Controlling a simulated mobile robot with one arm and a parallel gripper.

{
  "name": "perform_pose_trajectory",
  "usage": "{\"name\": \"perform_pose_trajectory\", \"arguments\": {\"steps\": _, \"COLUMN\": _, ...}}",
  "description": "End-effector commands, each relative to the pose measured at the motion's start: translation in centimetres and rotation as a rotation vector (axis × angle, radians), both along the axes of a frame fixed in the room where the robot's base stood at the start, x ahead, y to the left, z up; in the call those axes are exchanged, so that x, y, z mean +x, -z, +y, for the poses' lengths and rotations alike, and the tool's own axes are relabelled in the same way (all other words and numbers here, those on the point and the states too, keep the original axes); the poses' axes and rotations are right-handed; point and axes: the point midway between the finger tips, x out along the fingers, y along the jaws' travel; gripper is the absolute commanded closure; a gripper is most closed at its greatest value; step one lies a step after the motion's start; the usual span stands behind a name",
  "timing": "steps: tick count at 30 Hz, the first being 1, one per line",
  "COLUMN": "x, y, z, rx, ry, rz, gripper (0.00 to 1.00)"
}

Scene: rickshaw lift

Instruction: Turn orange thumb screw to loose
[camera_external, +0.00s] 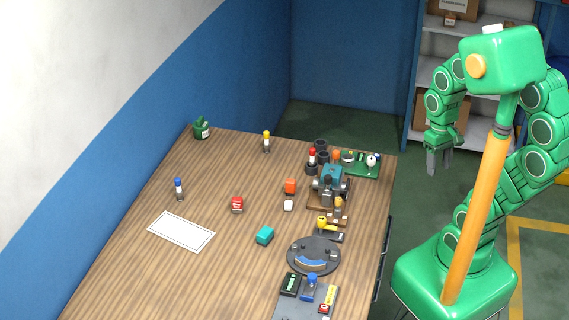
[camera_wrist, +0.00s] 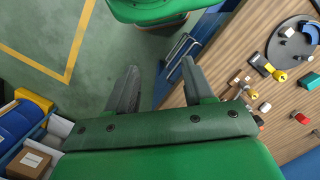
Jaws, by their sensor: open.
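I cannot tell for certain which part is the orange thumb screw. A small orange piece (camera_external: 337,155) stands by the green board at the table's back right. An amber-orange knob (camera_external: 338,202) sits on a small wooden block (camera_external: 337,219) in front of the teal-topped device (camera_external: 330,178). An orange block (camera_external: 290,186) lies left of that device. My gripper (camera_external: 439,172) hangs off the table's right side, apart from all of these. In the wrist view my gripper (camera_wrist: 160,66) is open and empty, with floor and the table's edge between and beyond its fingers.
The wooden table (camera_external: 130,270) holds a dark round plate (camera_external: 314,256), a teal block (camera_external: 265,235), a red block (camera_external: 237,204), a white sheet (camera_external: 181,232) and several small bottles. The green board (camera_external: 362,168) is at the back right. Shelves (camera_external: 478,70) stand behind my arm.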

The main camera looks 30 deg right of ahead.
Motion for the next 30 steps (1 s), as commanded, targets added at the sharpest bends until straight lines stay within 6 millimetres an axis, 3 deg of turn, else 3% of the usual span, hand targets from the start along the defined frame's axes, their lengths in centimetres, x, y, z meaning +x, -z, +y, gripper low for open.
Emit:
{"name": "perform_pose_trajectory", "arguments": {"steps": 16, "x": 7.6, "y": -3.7, "z": 6.6, "rx": 0.066, "ry": 0.443, "rz": 0.141, "gripper": 0.48}}
{"name": "perform_pose_trajectory", "arguments": {"steps": 30, "x": 20.2, "y": -1.1, "z": 8.0, "rx": -0.043, "ry": 0.764, "rz": 0.010, "gripper": 0.48}}
